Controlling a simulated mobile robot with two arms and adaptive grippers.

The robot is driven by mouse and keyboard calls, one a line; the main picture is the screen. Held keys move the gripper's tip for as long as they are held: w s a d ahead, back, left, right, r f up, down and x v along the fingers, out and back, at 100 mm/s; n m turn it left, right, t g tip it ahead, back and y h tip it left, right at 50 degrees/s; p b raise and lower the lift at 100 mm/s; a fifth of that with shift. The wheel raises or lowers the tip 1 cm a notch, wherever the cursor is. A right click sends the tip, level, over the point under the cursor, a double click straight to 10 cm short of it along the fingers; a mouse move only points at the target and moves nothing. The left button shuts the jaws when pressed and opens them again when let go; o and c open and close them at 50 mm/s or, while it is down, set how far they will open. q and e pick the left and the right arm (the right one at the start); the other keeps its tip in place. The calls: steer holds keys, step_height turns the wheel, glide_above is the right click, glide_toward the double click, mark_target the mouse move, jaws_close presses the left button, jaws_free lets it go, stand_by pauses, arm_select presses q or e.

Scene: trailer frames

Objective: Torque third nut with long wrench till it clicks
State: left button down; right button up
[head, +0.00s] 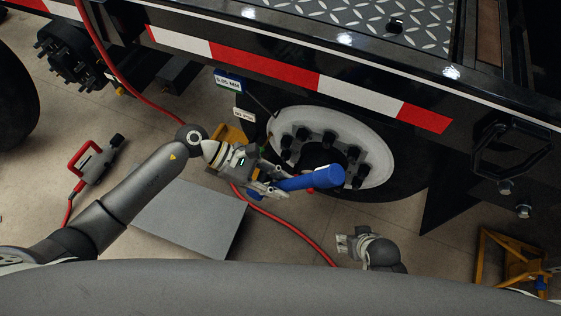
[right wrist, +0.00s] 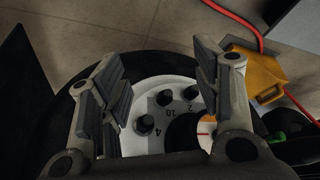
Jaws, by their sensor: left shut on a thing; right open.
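My left gripper (head: 272,182) is shut on the long wrench, whose thick blue handle (head: 312,180) points right in front of the wheel. The wrench's head is hidden, so I cannot tell whether it sits on a nut. The white wheel rim (head: 376,165) carries several black nuts (head: 302,133) in a ring. My right gripper (head: 345,243) is open and empty, low in front of the wheel. In the right wrist view its spread fingers (right wrist: 158,58) frame the rim and nuts, including a nut (right wrist: 145,125) by a "4". I cannot tell which nut is the third.
The trailer's striped side rail (head: 285,72) runs above the wheel. A red hose (head: 285,228) crosses the floor beside a grey plate (head: 190,218). A red-handled tool (head: 88,160) lies at left. A yellow stand (head: 510,262) is at lower right; a yellow block (right wrist: 252,75) is by the wheel.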

arm_select(q)
steer(key=shift+w+d+n+t+h, duration=0.1)
steer(key=shift+d+n+t+h, duration=0.2)
steer(key=shift+n+h, duration=0.15)
arm_select(e)
steer(key=s, duration=0.1)
steer(key=s+g, duration=0.1)
steer(key=s+d+f, duration=0.1)
steer(key=shift+s+d+g, duration=0.1)
steer(key=shift+g, duration=0.3)
steer(key=shift+r, duration=0.1)
arm_select(q)
steer(key=shift+r, duration=0.1)
steer(key=shift+w+d+b, duration=0.2)
steer(key=shift+w+b, duration=0.25)
steer(key=shift+w, duration=0.1)
steer(key=shift+w+d+b, duration=0.25)
steer(key=shift+w+b, duration=0.35)
steer(key=shift+w, duration=0.1)
steer(key=shift+w+d+b, duration=0.25)
steer(key=shift+w+b, duration=0.3)
steer(key=shift+w, duration=0.1)
steer(key=shift+w+d+b, duration=0.25)
steer(key=shift+w+b, duration=0.35)
steer(key=shift+w, duration=0.1)
arm_select(e)
step_height(320, 180, up, 16)
steer(key=t, duration=0.1)
steer(key=shift+s+d, duration=0.15)
steer(key=shift+s, duration=0.1)
